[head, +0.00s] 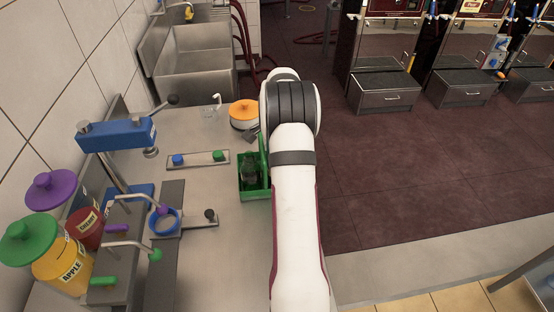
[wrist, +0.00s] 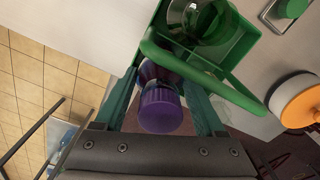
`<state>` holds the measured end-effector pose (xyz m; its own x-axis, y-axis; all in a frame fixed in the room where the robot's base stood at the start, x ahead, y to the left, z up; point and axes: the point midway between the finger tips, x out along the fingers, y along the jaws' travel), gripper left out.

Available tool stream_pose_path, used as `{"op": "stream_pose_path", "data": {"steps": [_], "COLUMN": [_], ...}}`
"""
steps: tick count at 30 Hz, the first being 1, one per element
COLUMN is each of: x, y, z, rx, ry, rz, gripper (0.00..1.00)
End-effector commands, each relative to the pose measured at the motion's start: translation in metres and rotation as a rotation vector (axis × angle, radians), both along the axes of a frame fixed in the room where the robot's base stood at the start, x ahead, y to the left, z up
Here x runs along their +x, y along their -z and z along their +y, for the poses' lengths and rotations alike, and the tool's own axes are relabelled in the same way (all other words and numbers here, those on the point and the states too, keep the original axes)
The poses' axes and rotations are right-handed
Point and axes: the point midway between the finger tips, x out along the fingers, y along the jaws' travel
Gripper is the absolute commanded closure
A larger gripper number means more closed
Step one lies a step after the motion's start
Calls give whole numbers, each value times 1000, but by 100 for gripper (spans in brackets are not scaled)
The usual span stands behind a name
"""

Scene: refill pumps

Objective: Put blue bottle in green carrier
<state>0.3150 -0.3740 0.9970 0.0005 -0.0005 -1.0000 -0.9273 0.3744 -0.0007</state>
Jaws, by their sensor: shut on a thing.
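The green carrier (head: 254,195) stands on the steel counter beside my arm in the head view. A dark, see-through bottle (head: 250,170) stands in one of its compartments; it also shows in the wrist view (wrist: 208,20). In the wrist view, my gripper (wrist: 163,85) is shut on a bottle with a purple cap (wrist: 160,110). The held bottle's body looks dark blue to purple and is mostly hidden by its cap and the carrier's handle (wrist: 190,72). The bottle is close beside the carrier; I cannot tell whether they touch. My arm hides the gripper in the head view.
An orange-lidded container (head: 244,112) stands behind the carrier. A plate with blue and green knobs (head: 198,159) lies to its left. Pumps, a blue-topped press (head: 116,135) and labelled jars (head: 63,265) crowd the left. A sink (head: 195,75) is at the back.

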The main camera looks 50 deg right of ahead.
Motion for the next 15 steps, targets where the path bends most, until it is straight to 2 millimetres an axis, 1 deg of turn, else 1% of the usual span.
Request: {"op": "stream_pose_path", "data": {"steps": [15], "x": [0], "y": [4], "z": [0], "rx": [0], "ry": [0], "rz": [-1], "gripper": [100]}}
